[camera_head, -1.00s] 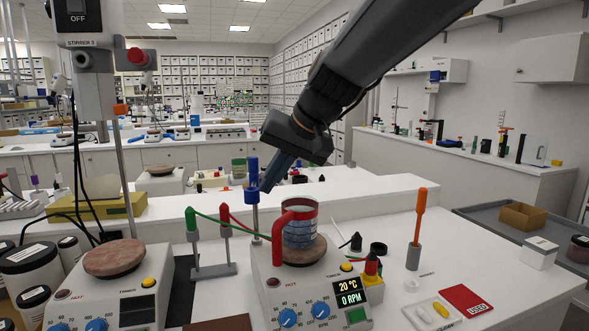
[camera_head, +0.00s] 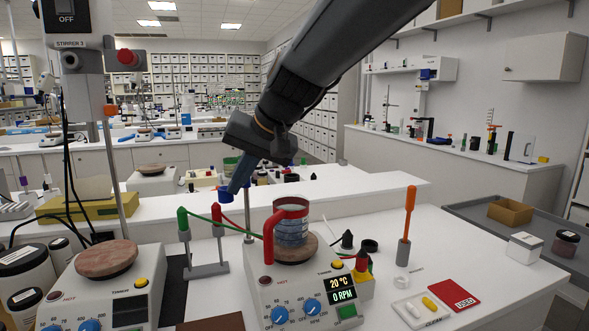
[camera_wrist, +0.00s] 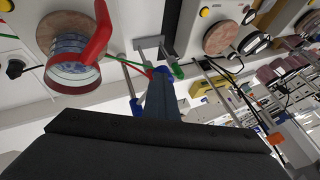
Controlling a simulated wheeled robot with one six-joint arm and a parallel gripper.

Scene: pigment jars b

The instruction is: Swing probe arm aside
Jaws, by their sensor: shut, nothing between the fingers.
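A slim grey post (camera_head: 249,222) stands behind the hotplate. A blue part (camera_head: 225,196), apparently the probe arm's, is left of the post top, beside my fingertips. In the wrist view a thin rod with a blue end (camera_wrist: 136,106) lies just left of my fingers. Contact cannot be told. My gripper (camera_head: 233,188) is shut and empty, its blue fingers pointing down and left; it also shows in the wrist view (camera_wrist: 161,74). A glass beaker (camera_head: 291,228) with a red handle stands on the hotplate (camera_head: 300,278), right of my gripper. The probe arm's full length is hidden.
Left of the hotplate is a small stand (camera_head: 208,269) with green and red posts and wires. A second hotplate (camera_head: 108,285) and white jars stand farther left. An orange-handled tool (camera_head: 408,215) stands upright at right.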

